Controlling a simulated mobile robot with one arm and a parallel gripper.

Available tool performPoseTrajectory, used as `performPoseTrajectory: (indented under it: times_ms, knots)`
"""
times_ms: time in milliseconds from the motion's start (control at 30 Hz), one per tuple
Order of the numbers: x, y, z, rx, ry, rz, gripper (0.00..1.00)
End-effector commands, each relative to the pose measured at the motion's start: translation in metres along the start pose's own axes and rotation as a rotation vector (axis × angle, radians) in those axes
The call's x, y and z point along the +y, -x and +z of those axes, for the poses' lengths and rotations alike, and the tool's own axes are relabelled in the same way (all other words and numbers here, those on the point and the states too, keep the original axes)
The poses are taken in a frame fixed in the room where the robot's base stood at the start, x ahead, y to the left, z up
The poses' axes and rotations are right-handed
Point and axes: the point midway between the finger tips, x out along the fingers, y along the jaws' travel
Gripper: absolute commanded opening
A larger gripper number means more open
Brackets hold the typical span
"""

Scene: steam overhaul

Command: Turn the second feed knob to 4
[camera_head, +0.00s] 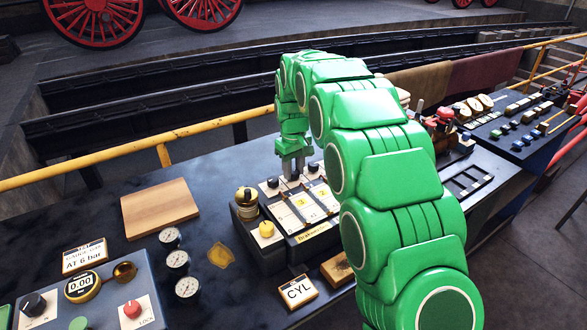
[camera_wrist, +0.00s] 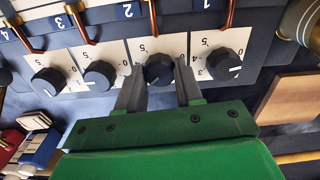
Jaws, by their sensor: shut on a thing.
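The second feed knob (camera_wrist: 158,70) is black and round, on a white scale plate, second from the right in the upside-down wrist view. My gripper (camera_wrist: 159,72) is shut on it, one grey finger on each side. I cannot read its pointer clearly; a 5 shows on its plate. In the head view my gripper (camera_head: 291,172) comes down on the far row of the feed panel (camera_head: 305,237) and hides the knob there.
Beside the held knob are the first knob (camera_wrist: 225,65), the third knob (camera_wrist: 101,74) and the fourth knob (camera_wrist: 48,81). Copper-coloured pipes (camera_wrist: 153,17) run close by. A wooden board (camera_head: 160,207) and gauges (camera_head: 178,259) lie left of the panel. A yellow rail (camera_head: 90,167) runs behind.

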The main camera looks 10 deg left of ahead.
Motion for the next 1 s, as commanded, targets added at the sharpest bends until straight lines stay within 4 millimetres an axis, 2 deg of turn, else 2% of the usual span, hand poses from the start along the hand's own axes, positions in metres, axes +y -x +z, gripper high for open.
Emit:
performPoseTrajectory:
  times_ms: [700,1000]
  knots:
    - [0.0017,0.0012,0.0,0.003,-0.571,0.0,0.05]
    - [0.0013,0.0014,-0.0002,0.003,-0.711,0.0,0.05]
